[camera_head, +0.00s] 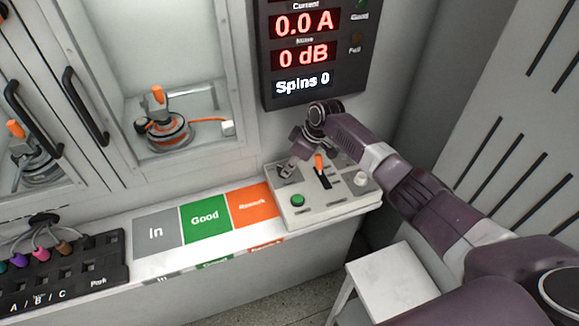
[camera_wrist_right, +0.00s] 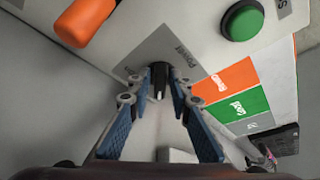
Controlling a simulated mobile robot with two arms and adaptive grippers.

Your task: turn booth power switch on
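The control box (camera_head: 335,208) stands at the right end of the white counter. Its power switch (camera_wrist_right: 158,94) is a small lever on a grey patch marked Power in the right wrist view. My right gripper (camera_head: 287,170) reaches down over the box's left rear corner, at that patch, and largely hides the switch in the head view. In the wrist view its two blue-padded fingers (camera_wrist_right: 159,82) run in close together, one on each side of the lever. They look shut on it. I cannot clearly tell which way the lever points. My left gripper is out of view.
An orange-handled lever (camera_head: 319,163) and a green button (camera_head: 297,201) are close by on the box. The display (camera_head: 305,55) above reads 0.0 A, 0 dB and Spins 0. A white stool (camera_head: 395,280) stands in front. The In, Good (camera_head: 206,219) and Rework areas are empty.

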